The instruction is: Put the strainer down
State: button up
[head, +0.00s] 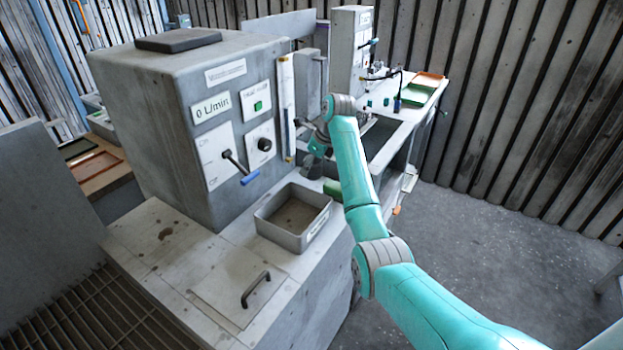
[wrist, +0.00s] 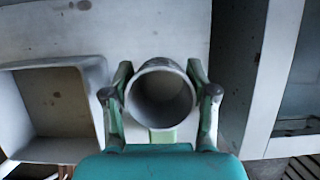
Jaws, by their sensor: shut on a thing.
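The strainer (wrist: 160,98) is a grey round cup, seen in the wrist view from above into its open mouth. My gripper (wrist: 160,93) has its two green fingers on either side of the cup and is shut on it. In the head view my gripper (head: 318,143) is at the far end of my teal arm, beside the front of the grey cabinet and above the bench; the strainer is hard to make out there. The cup's underside is hidden, so I cannot tell whether it touches the surface below.
A grey open bin (head: 283,238) with a label stands on the bench near the cabinet (head: 150,110); it also shows left of the strainer in the wrist view (wrist: 55,66). Pale bench top lies behind the cup. A green tray (head: 418,93) is farther back.

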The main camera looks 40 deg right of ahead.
aim_at(319, 162)
jog(key=shift+f, duration=2.4)
jog(key=shift+f, duration=0.15)
jog(key=o, duration=1.3)
jog(key=shift+c, duration=0.2)
jog(key=v, duration=1.2)
jog(key=shift+a, duration=0.1)
jog(key=shift+r, duration=0.2)
